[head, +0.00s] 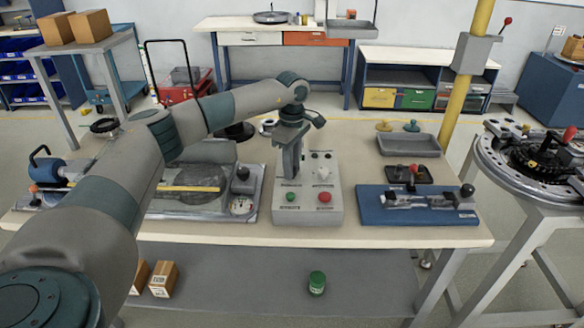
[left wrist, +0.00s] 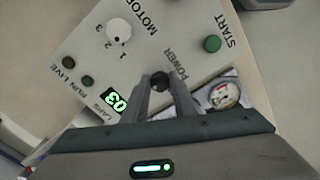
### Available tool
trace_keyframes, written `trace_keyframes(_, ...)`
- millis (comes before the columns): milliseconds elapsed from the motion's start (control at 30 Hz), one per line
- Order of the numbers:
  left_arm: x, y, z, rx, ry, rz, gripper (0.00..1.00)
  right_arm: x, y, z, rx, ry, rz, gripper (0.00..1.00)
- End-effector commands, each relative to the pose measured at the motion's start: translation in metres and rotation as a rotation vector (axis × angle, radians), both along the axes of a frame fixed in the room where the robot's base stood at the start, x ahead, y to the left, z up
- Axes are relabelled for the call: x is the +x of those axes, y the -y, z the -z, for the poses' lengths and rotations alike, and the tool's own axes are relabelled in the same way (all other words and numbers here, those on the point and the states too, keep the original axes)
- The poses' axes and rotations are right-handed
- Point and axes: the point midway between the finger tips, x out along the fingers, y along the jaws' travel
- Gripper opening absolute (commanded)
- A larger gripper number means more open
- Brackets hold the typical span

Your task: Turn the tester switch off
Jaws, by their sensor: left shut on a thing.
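The tester is a light grey control box (head: 308,206) on the middle of the bench. It has a green button (head: 291,197), a red button (head: 324,197) and a white motor knob (head: 323,172). My left gripper (head: 290,174) points down over the box's left part. In the left wrist view its fingers are shut on the black power switch (left wrist: 160,81), beside the word POWER. The fingers cover part of the switch, so its setting is hard to read. The laps display (left wrist: 117,103) glows green with 03. My right gripper is not in view.
Left of the box is a grey fixture with a round dial gauge (head: 241,206). Right of it are a blue-based fixture (head: 418,212), a dark tray with a red knob and a grey tray (head: 408,146). A round ring track (head: 535,155) stands on the table at right.

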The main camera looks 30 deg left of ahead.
Motion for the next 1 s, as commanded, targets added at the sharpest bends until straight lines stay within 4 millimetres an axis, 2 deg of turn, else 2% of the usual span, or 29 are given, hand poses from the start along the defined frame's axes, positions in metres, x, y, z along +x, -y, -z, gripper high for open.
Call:
trace_keyframes(233,0.001,0.0,-0.002,0.0,0.005,-0.001,0.02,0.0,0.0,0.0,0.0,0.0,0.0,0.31)
trace_keyframes(267,0.001,0.0,-0.002,0.0,0.005,-0.001,0.29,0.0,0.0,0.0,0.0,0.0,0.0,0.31)
trace_keyframes(300,0.001,0.0,-0.002,0.0,0.005,-0.001,0.39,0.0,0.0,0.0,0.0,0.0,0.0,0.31)
trace_keyframes(333,0.001,0.0,-0.002,0.0,0.005,-0.001,0.43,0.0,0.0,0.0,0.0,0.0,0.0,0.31)
trace_keyframes(767,0.001,0.0,-0.004,0.0,0.002,-0.001,0.43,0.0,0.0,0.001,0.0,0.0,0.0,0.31)
trace_keyframes(1000,0.001,0.0,-0.027,0.0,0.004,-0.002,0.43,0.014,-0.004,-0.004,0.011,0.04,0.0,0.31)
